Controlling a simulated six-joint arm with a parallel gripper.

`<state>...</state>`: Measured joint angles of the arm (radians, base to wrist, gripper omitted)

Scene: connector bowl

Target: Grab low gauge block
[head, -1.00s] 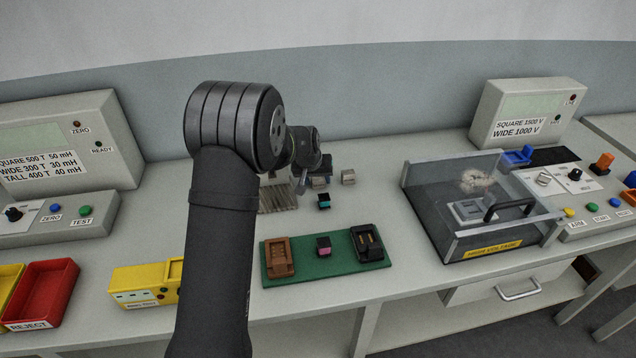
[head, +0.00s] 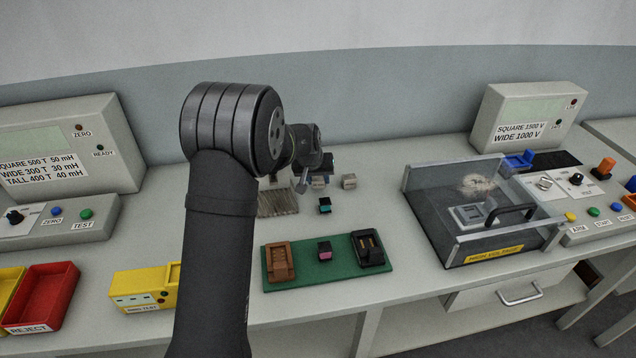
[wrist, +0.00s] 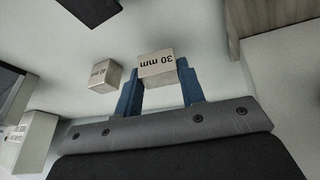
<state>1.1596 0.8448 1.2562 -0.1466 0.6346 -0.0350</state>
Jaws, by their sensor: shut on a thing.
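My gripper (wrist: 160,88) has two blue fingers, which are shut on a pale block marked "30 mm" (wrist: 157,66) in the wrist view. The block sits between the fingertips with its marked face showing. A second pale block (wrist: 104,76) with a small, hard-to-read mark stands just left of the gripper, apart from it. In the head view this second block (head: 349,181) is on the bench to the right of my gripper (head: 314,184). The held block is mostly hidden there by the gripper and wrist.
A grooved grey piece (head: 277,203) lies close to the gripper. A small black and teal part (head: 325,206) is in front. The green board (head: 342,273) with fixtures is nearer the front edge. The clear high-voltage enclosure (head: 440,215) stands to the right. Bench between is free.

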